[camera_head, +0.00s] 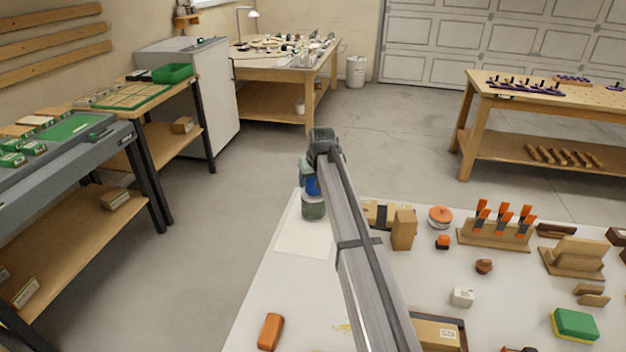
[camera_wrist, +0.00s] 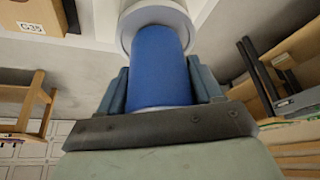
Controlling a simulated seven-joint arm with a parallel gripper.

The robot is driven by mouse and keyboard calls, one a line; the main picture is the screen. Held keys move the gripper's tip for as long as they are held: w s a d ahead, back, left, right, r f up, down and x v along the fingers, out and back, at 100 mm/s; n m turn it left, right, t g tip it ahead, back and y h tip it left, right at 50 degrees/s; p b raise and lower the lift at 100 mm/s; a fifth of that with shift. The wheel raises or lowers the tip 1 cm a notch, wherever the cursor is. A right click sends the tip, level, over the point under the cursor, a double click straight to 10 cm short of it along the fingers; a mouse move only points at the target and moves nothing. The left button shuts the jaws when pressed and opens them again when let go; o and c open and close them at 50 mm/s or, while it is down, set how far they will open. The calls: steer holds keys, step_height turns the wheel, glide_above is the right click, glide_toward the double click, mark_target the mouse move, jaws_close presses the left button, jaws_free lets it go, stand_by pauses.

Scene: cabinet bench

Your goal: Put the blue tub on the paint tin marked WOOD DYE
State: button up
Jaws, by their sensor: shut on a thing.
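The blue tub (camera_head: 313,186) is between the fingers of my gripper (camera_head: 311,180), which is shut on it. The wrist view shows the tub (camera_wrist: 160,65) close up, with a finger of my gripper (camera_wrist: 160,88) on each side. A grey-green tin (camera_head: 314,209) stands on the white bench directly below the tub. A pale round rim (camera_wrist: 158,14) shows at the tub's far end in the wrist view. I cannot tell whether tub and tin touch. No WOOD DYE marking is readable.
A pale panel (camera_head: 302,240) lies on the bench beside the tin. Wooden blocks (camera_head: 403,229) stand to the right, with an orange-lidded round item (camera_head: 440,216) and a clamp rack (camera_head: 497,234) beyond. An orange block (camera_head: 270,331) lies at the front left.

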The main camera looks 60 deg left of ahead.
steer(key=shift+f, duration=0.1)
steer(key=o, duration=1.2)
steer(key=shift+c, duration=0.2)
steer(key=v, duration=1.2)
